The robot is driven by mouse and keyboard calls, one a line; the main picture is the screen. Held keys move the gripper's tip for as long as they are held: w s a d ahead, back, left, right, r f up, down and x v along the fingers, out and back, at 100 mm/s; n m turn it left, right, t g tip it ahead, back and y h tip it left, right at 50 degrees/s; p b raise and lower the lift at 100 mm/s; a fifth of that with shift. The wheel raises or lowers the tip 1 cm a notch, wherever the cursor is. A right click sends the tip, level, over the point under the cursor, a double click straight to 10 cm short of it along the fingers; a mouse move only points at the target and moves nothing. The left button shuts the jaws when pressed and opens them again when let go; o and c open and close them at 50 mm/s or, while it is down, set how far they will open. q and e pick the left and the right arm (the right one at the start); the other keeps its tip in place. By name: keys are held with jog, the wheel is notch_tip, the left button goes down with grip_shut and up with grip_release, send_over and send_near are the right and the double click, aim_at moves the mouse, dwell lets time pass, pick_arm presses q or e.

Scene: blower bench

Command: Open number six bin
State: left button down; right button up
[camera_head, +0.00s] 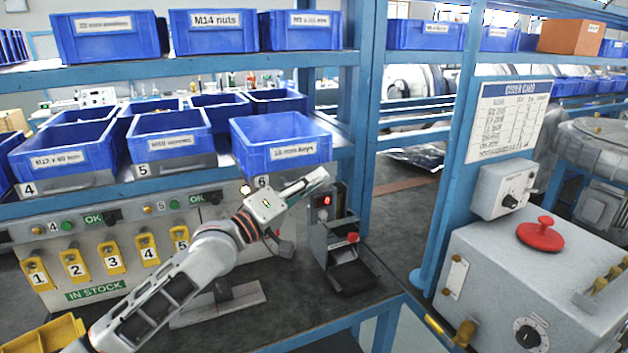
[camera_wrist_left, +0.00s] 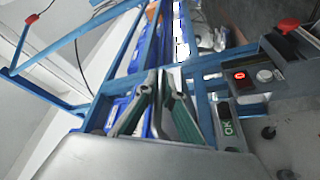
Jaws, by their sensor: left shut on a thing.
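The number six bin (camera_head: 282,143) is a blue open tray with a white label on its front. It stands on the shelf at the right end of the bin row, above a small tag marked 6 (camera_head: 261,181). My left gripper (camera_head: 314,181) reaches up from the lower left to the bin's lower front edge and covers most of the grey front there. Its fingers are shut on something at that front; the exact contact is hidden. In the left wrist view the fingers (camera_wrist_left: 162,84) come close together at their tips. My right gripper is out of view.
Bins four (camera_head: 64,158) and five (camera_head: 169,141) stand to the left. Below is a panel with yellow numbered tags (camera_head: 110,257) and OK displays. A small box with a red digit display (camera_head: 324,201) stands close right of my gripper. A grey machine with a red button (camera_head: 540,233) is at right.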

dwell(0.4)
pick_arm(q)
jog(key=c, duration=2.4)
grip_release()
jog(key=shift+c, duration=0.2)
jog(key=shift+s+a, duration=0.1)
jog(key=v, duration=1.1)
jog(key=shift+s+a+f, duration=0.15)
jog(key=shift+s+a, duration=0.1)
jog(key=shift+a, duration=0.05)
